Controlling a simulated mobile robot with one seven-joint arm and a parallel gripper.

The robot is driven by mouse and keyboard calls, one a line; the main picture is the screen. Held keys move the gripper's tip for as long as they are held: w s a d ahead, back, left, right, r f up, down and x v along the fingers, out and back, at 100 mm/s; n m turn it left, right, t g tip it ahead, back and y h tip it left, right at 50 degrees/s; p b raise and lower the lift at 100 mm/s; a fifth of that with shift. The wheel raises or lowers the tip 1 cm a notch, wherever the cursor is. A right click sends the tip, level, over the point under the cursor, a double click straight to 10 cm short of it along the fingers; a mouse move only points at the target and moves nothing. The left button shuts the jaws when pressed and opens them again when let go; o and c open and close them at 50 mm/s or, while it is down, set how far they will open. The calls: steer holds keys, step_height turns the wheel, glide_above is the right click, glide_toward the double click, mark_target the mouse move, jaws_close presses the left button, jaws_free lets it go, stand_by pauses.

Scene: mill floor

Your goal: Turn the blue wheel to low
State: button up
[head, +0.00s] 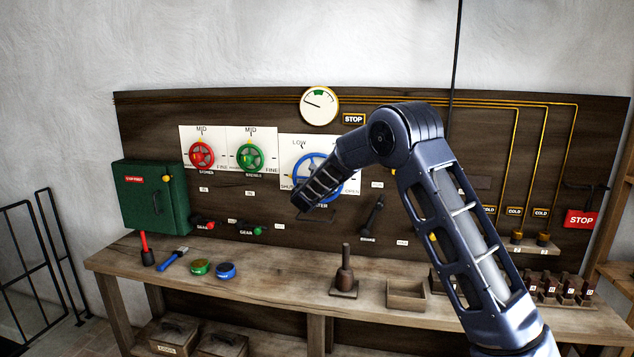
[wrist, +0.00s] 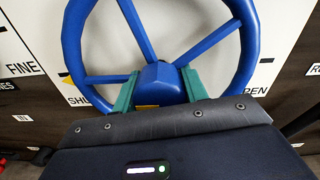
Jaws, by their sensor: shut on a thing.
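The blue wheel (head: 313,157) is on a white plate (head: 290,145) marked LOW above, SHUT at left and OPEN at right. My arm covers part of it in the head view. In the wrist view the wheel (wrist: 75,45) fills the upper middle, with spokes running to a blue hub. My gripper (wrist: 158,88) is shut on the hub, one green finger on each side. A small yellow mark shows on the lower left of the hub. The wheel's pointing direction against LOW is not clear. The fingertips are hidden in the head view.
A red wheel (head: 201,155) and a green wheel (head: 249,156) stand left of the blue one. A round gauge (head: 319,105) is above. A green box (head: 155,195) hangs at left. The bench (head: 290,285) holds a wooden tray (head: 406,297) and small tools.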

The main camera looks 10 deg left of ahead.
steer(key=shift+m, duration=0.3)
steer(key=m, duration=0.4)
steer(key=shift+m, duration=0.4)
steer(key=m, duration=0.6)
steer(key=shift+m, duration=0.3)
steer(key=o, duration=1)
